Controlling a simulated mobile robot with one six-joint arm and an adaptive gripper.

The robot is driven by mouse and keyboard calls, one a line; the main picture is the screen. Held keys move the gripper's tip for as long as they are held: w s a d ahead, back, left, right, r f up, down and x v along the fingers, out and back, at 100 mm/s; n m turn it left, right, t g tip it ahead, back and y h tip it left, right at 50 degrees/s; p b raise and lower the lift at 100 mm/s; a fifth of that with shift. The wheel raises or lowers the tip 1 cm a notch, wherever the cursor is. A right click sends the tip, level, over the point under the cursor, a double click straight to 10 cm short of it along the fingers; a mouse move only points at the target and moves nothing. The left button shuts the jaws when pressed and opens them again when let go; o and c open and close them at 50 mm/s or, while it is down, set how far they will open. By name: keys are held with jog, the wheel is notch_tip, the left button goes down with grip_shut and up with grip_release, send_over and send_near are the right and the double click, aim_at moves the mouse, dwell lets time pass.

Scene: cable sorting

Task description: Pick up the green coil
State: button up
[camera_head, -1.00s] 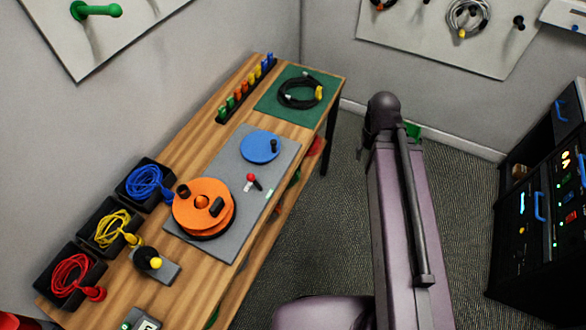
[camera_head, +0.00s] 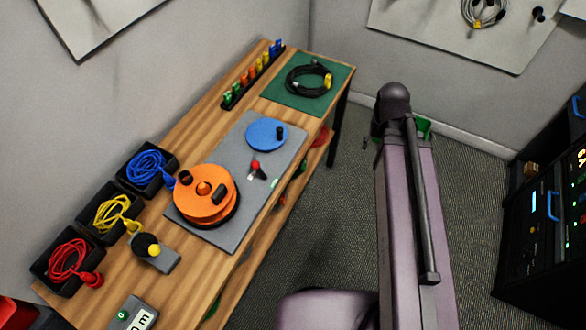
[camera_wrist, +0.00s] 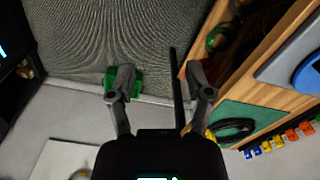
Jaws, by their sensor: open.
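A round green item (camera_wrist: 217,37), which looks like a green coil, sits on the dark lower shelf under the table in the wrist view, to the right of my gripper. Only slivers of green (camera_head: 299,170) show under the table edge in the head view. My gripper (camera_wrist: 160,80) is open and empty, its two fingers spread over the floor and the table's end. In the head view it is hidden behind my arm. A blocky green object (camera_wrist: 108,82) shows behind the left finger; it also shows beside my arm (camera_head: 423,127).
The wooden table (camera_head: 205,130) carries an orange reel (camera_head: 205,205), a blue disc (camera_head: 262,132), a black cable on a green mat (camera_head: 310,105) and bins of blue, yellow and red cable. A dark rack (camera_head: 545,215) stands right. Carpet between is clear.

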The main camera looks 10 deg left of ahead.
jog(key=w+a+f+b, duration=0.2)
jog(key=w+f+b, duration=0.2)
jog(key=f+b, duration=0.45)
jog(key=w+a+f+b, duration=0.2)
jog(key=w+f+b, duration=0.2)
jog(key=f+b, duration=0.45)
jog(key=m+b, duration=0.3)
jog(key=b, duration=2.1)
send_over(304, 162)
jog(key=f, duration=2.5)
jog(key=shift+s+d+f, duration=0.2)
jog(key=shift+s+d, duration=0.05)
jog(key=shift+w+a, duration=0.1)
jog(key=shift+a, duration=0.3)
jog(key=shift+f, duration=0.1)
jog(key=shift+f+b, duration=1.1)
jog(key=shift+b, duration=0.1)
jog(key=shift+f, duration=0.15)
